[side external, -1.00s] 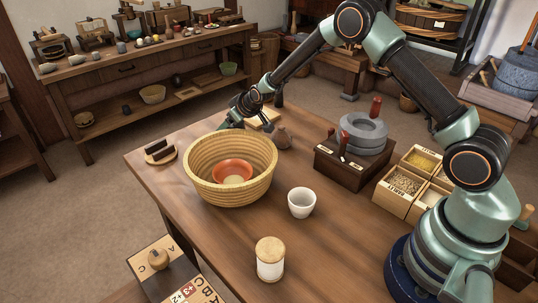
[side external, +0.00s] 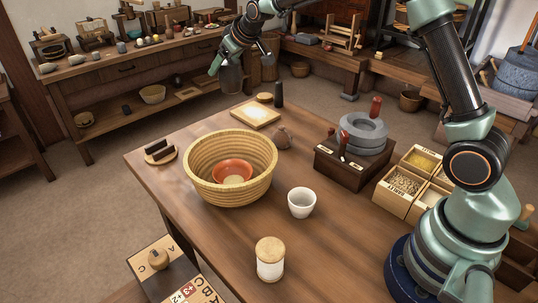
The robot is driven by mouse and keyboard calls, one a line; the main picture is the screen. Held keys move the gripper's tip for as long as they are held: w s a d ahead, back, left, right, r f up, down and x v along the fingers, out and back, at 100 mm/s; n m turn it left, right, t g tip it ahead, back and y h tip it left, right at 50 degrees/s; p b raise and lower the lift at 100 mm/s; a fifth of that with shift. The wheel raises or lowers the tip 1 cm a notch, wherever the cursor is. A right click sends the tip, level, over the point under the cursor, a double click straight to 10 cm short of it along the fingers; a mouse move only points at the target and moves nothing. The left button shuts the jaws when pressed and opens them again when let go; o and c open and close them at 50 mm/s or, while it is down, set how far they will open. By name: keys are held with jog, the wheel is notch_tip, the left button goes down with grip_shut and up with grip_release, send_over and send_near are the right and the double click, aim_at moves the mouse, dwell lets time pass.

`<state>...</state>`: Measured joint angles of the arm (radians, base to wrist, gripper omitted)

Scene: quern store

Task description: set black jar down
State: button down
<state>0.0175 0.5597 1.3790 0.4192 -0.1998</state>
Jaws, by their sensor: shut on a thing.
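My gripper (side external: 229,66) is raised above and beyond the far edge of the wooden table (side external: 330,250). It is shut on a dark jar (side external: 230,80), which hangs below it in the air, apart from the table. The jar looks roughly upright, and its upper part is partly hidden by the fingers. It looks dark grey-brown against the shelf behind.
Near the table's far corner are a pale board (side external: 255,115), a round wooden disc (side external: 264,98) and a dark upright cylinder (side external: 279,94). A woven basket (side external: 205,180) holds an orange bowl (side external: 232,172). A white cup (side external: 301,203) stands beside it.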

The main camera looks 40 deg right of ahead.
jog(key=shift+d+r, duration=0.1)
jog(key=shift+r, duration=0.35)
jog(key=s+d+m+g+h, duration=0.1)
jog(key=s+d+m+h, duration=0.2)
jog(key=d, duration=1.1)
jog(key=s+d+m+h, duration=0.15)
jog(key=s+d, duration=0.35)
jog(key=d, duration=0.8)
jog(key=shift+m+y, duration=0.35)
jog(key=shift+m, duration=0.1)
notch_tip(320, 180, down, 19)
jog(key=shift+f, duration=0.15)
jog(key=shift+f, duration=0.2)
grip_release()
